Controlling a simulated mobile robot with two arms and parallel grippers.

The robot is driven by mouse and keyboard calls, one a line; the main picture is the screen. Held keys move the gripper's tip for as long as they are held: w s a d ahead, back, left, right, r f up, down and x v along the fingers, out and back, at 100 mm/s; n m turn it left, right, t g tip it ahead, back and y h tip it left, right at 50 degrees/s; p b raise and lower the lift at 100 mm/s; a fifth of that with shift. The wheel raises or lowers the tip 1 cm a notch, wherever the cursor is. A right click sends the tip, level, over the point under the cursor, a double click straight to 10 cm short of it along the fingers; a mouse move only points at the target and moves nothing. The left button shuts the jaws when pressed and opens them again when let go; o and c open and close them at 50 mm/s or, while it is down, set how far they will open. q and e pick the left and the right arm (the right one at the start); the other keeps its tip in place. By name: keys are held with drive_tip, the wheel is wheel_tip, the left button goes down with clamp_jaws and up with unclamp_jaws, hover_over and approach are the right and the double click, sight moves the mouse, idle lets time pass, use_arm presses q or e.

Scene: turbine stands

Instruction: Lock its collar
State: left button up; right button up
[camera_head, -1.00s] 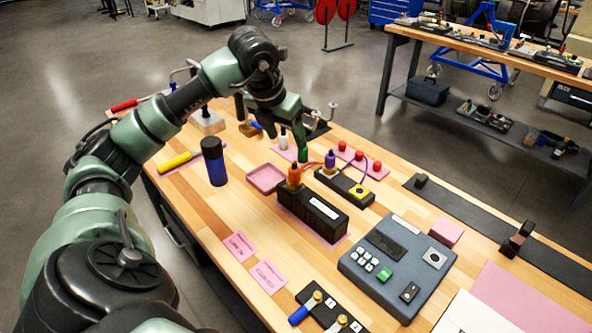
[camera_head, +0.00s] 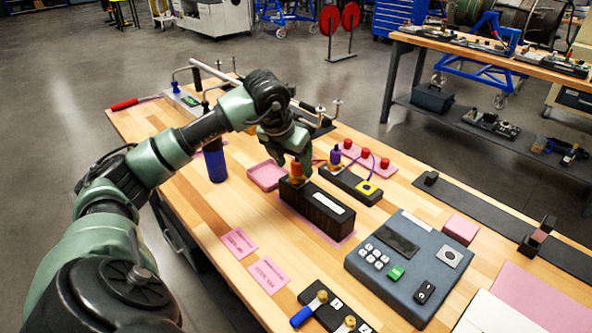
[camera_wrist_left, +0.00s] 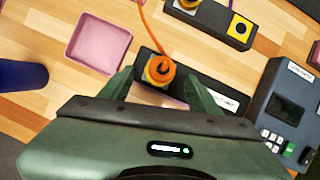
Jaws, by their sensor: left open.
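An orange connector (camera_head: 297,168) stands upright at the left end of a long black box (camera_head: 318,205). In the left wrist view the orange connector (camera_wrist_left: 160,70) has a yellowish ring around its base and an orange cable rising from it. I cannot tell whether this collar is locked. My left gripper (camera_head: 294,158) points down just above the connector. In the wrist view its open fingers (camera_wrist_left: 160,92) lie on either side of the connector, with gaps to it. Contact is not visible. My right gripper is not in view.
A smaller black box (camera_head: 352,186) with a purple connector (camera_head: 335,158) and yellow button stands close behind. A pink tray (camera_head: 266,176) and a blue cylinder (camera_head: 216,164) are to the left. A grey console (camera_head: 405,270) is front right.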

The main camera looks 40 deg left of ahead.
use_arm(q)
drive_tip(key=shift+x, duration=1.65)
clamp_jaws()
